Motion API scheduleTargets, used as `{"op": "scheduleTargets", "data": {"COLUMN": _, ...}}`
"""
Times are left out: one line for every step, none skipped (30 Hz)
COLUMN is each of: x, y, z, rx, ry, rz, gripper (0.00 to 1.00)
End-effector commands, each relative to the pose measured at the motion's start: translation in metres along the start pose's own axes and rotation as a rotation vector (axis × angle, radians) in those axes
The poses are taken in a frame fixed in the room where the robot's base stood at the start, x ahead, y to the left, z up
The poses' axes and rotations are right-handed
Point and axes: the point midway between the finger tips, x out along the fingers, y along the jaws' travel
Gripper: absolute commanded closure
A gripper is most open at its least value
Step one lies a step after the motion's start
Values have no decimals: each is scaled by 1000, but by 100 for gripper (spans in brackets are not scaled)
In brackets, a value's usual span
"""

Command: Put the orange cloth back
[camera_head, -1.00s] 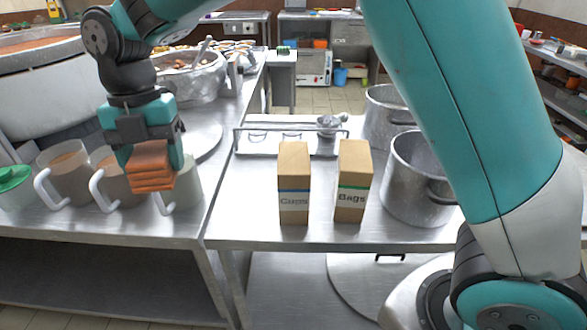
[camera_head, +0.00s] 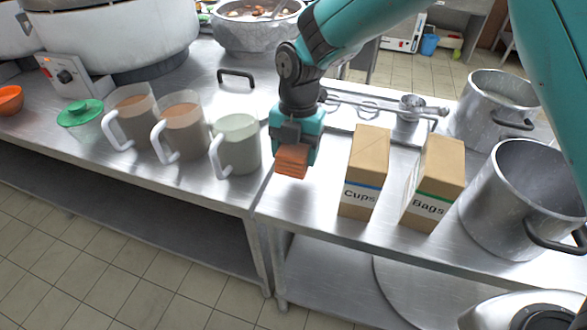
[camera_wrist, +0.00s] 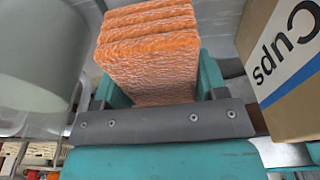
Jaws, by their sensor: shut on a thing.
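The orange cloth (camera_head: 291,161) is a folded stack held in my gripper (camera_head: 294,150). In the wrist view the cloth (camera_wrist: 150,55) sits between the teal fingers, with its folded layers at the far end. My gripper is shut on it. It hangs above the steel counter (camera_head: 300,200), between the rightmost jug (camera_head: 236,146) and the Cups box (camera_head: 363,172). I cannot tell the exact gap between the cloth and the counter.
The Bags box (camera_head: 434,182) and metal pots (camera_head: 525,200) stand to the right. A rack with ladles (camera_head: 400,125) lies behind. The counter's front edge is clear.

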Motion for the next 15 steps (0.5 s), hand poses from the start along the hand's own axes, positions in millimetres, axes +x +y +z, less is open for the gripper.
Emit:
{"op": "scheduleTargets", "data": {"x": 7, "y": 0, "z": 0, "rx": -1, "ry": 1, "rz": -2, "gripper": 53}}
{"op": "scheduleTargets", "data": {"x": 10, "y": 0, "z": 1, "rx": -1, "ry": 1, "rz": -1, "gripper": 53}}
{"op": "scheduleTargets", "data": {"x": 13, "y": 1, "z": 1, "rx": -2, "ry": 1, "rz": 0, "gripper": 53}}
{"op": "scheduleTargets", "data": {"x": 15, "y": 1, "z": 2, "rx": -2, "ry": 0, "rz": 0, "gripper": 53}}
{"op": "scheduleTargets", "data": {"x": 16, "y": 1, "z": 2, "rx": -2, "ry": 0, "rz": 0, "gripper": 53}}
{"op": "scheduleTargets", "data": {"x": 19, "y": 1, "z": 2, "rx": -3, "ry": 1, "rz": 0, "gripper": 53}}
{"op": "scheduleTargets", "data": {"x": 21, "y": 1, "z": 2, "rx": -3, "ry": 1, "rz": -1, "gripper": 53}}
{"op": "scheduleTargets", "data": {"x": 24, "y": 1, "z": 2, "rx": -3, "ry": 1, "rz": -1, "gripper": 53}}
{"op": "scheduleTargets", "data": {"x": 30, "y": 1, "z": 3, "rx": -3, "ry": 2, "rz": -2, "gripper": 53}}
{"op": "scheduleTargets", "data": {"x": 35, "y": 1, "z": 4, "rx": -4, "ry": 2, "rz": -3, "gripper": 53}}
{"op": "scheduleTargets", "data": {"x": 40, "y": 1, "z": 4, "rx": -4, "ry": 2, "rz": -2, "gripper": 53}}
{"op": "scheduleTargets", "data": {"x": 46, "y": 1, "z": 5, "rx": -4, "ry": 2, "rz": -3, "gripper": 53}}
{"op": "scheduleTargets", "data": {"x": 51, "y": 1, "z": 6, "rx": -4, "ry": 2, "rz": -3, "gripper": 53}}
{"op": "scheduleTargets", "data": {"x": 54, "y": 1, "z": 6, "rx": -4, "ry": 2, "rz": -2, "gripper": 53}}
{"op": "scheduleTargets", "data": {"x": 58, "y": 2, "z": 7, "rx": -4, "ry": 1, "rz": -1, "gripper": 53}}
